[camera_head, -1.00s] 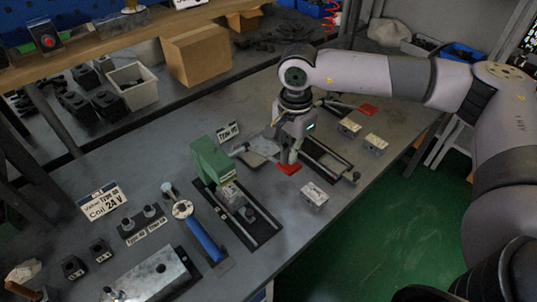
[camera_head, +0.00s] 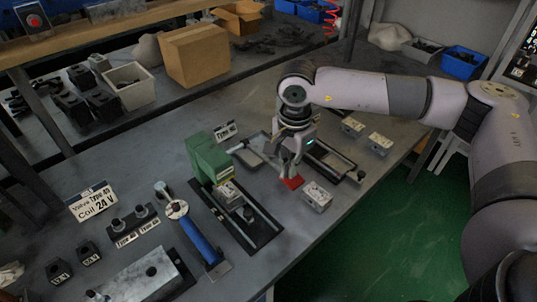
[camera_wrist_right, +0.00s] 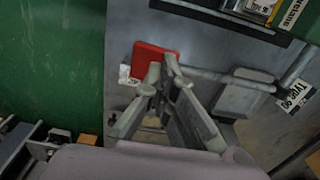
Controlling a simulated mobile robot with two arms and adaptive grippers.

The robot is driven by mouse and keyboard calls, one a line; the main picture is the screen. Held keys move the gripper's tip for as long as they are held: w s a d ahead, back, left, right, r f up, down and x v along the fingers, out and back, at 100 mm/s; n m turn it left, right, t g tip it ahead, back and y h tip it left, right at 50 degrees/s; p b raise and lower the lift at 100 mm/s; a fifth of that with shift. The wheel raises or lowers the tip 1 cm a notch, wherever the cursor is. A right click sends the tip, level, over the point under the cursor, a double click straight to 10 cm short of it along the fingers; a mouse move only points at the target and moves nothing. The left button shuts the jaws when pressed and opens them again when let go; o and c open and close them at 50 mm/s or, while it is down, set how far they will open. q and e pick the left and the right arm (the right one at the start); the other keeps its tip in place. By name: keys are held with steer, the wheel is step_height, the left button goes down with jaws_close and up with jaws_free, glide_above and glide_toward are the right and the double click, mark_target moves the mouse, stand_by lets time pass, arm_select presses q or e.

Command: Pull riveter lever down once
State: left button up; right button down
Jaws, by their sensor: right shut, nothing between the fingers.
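The green riveter (camera_head: 210,158) stands on the bench, left of my right gripper in the head view. Its grey lever (camera_head: 238,147) sticks out to the right from the riveter's top. In the right wrist view the lever's rod (camera_wrist_right: 225,78) runs across the picture, its near end close to the fingertips. My right gripper (camera_head: 290,172) is shut and empty, above the bench to the right of the riveter. Its fingertips (camera_wrist_right: 162,68) show over a red patch; whether they touch the lever I cannot tell. My left gripper is not in view.
A red patch (camera_head: 292,183) lies on the bench under the right gripper. A metal valve block (camera_head: 317,196) stands just right of it. Two more blocks (camera_head: 353,127) (camera_head: 380,143) stand further back. A blue-handled tool (camera_head: 200,240) lies in front of the riveter.

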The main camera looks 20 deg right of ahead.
steer(key=shift+f+b, duration=3.4)
steer(key=shift+f, duration=0.8)
step_height(320, 180, up, 18)
steer(key=p, duration=0.9)
steer(key=shift+r+p, duration=0.25)
steer(key=shift+p, duration=0.15)
steer(key=shift+w, duration=0.1)
